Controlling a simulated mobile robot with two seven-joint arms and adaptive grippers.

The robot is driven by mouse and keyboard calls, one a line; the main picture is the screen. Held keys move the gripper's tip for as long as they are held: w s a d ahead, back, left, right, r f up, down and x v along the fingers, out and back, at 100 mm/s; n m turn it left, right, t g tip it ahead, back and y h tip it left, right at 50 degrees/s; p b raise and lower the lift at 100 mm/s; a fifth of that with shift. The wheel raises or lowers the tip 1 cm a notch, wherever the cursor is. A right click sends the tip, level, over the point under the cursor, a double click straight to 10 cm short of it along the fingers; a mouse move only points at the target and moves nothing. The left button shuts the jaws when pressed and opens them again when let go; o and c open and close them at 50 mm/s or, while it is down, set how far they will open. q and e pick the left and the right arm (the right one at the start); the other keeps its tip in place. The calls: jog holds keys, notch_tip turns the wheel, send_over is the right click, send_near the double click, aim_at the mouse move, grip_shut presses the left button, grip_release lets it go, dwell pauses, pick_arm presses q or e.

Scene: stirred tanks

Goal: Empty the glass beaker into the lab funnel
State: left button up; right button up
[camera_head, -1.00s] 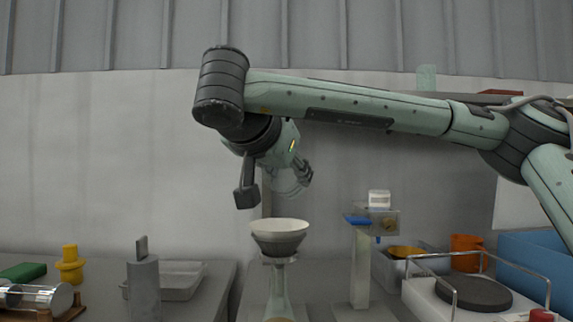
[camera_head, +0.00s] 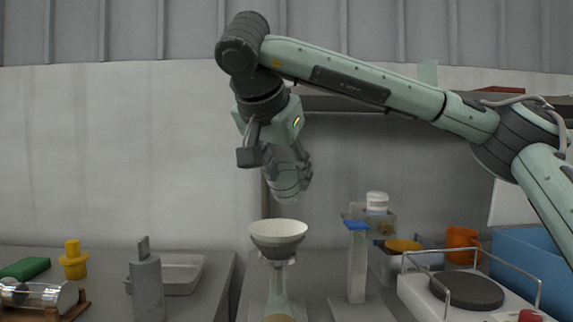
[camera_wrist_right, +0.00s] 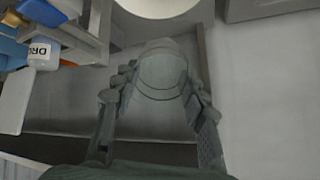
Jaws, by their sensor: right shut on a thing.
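The clear glass beaker (camera_head: 288,180) hangs in my right gripper (camera_head: 287,163), above the lab funnel. My right gripper is shut around its sides, with a finger on each side in the right wrist view (camera_wrist_right: 155,95). The beaker (camera_wrist_right: 162,72) looks see-through there, and I cannot tell whether anything is in it. The lab funnel (camera_head: 278,236) is a wide pale bowl with a light inside, standing over a clear glass vessel (camera_head: 278,290). The beaker is apart from the funnel, with a gap between them. My left gripper is out of view.
A blue-topped post (camera_head: 357,265) and a white-capped container (camera_head: 377,203) stand right of the funnel. A hot plate (camera_head: 468,290) with wire rails is further right, before a blue bin (camera_head: 535,262).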

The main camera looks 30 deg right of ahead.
jog(key=shift+r+g+y+p, duration=0.15)
jog(key=shift+g+y+p, duration=0.25)
jog(key=shift+g, duration=0.1)
jog(key=shift+w+d+g+y+p, duration=0.1)
jog(key=shift+g+y+p, duration=0.25)
jog(key=shift+g+y, duration=0.15)
jog(key=shift+g+y+p, duration=0.35)
jog(key=shift+g+y, duration=0.05)
jog(key=g+y, duration=0.4)
jog(key=shift+s+a+r, duration=0.2)
jog(key=shift+r, duration=0.1)
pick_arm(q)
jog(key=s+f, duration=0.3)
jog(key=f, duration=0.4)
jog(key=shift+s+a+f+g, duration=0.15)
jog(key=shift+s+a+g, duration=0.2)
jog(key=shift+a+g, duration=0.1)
